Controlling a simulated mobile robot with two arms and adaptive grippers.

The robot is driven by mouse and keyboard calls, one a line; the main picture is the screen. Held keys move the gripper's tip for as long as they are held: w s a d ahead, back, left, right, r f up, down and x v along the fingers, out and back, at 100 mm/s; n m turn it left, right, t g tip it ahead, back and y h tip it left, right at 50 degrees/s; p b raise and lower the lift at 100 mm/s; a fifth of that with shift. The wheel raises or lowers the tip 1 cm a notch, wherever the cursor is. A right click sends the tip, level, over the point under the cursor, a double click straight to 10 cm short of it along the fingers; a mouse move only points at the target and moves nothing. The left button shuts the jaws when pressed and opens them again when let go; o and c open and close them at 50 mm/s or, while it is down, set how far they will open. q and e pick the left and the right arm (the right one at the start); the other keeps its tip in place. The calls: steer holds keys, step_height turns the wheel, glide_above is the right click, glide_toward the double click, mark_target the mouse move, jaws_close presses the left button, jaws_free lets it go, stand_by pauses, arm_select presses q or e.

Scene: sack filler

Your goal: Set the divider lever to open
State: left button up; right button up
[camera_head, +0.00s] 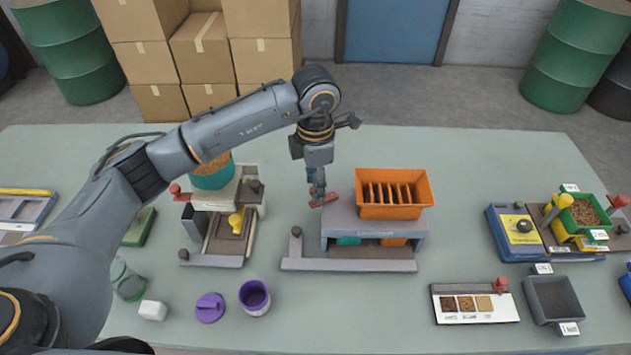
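The divider (428,190) stands in the middle of the table, with an orange slotted hopper on top of a grey body. Its red lever (327,200) sticks out at the upper left corner of the body and slants slightly up to the right. My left gripper (317,194) points down over the lever, with its fingertips at or just above it. The fingers look narrow and close together from here. I cannot tell whether they touch or grasp the lever. My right gripper is not in view.
A filling stand (226,262) with a red lever and a yellow part is left of the divider. A purple cup (254,297), a purple lid (210,308) and a white cube (153,310) are in front. A sample tray (475,304) and a grey bin (555,299) lie right.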

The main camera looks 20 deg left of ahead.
arm_select(q)
steer(key=shift+r, duration=0.25)
step_height(320, 180, up, 12)
steer(key=shift+f, duration=0.25)
steer(key=shift+s+f, duration=0.1)
stand_by(0.5)
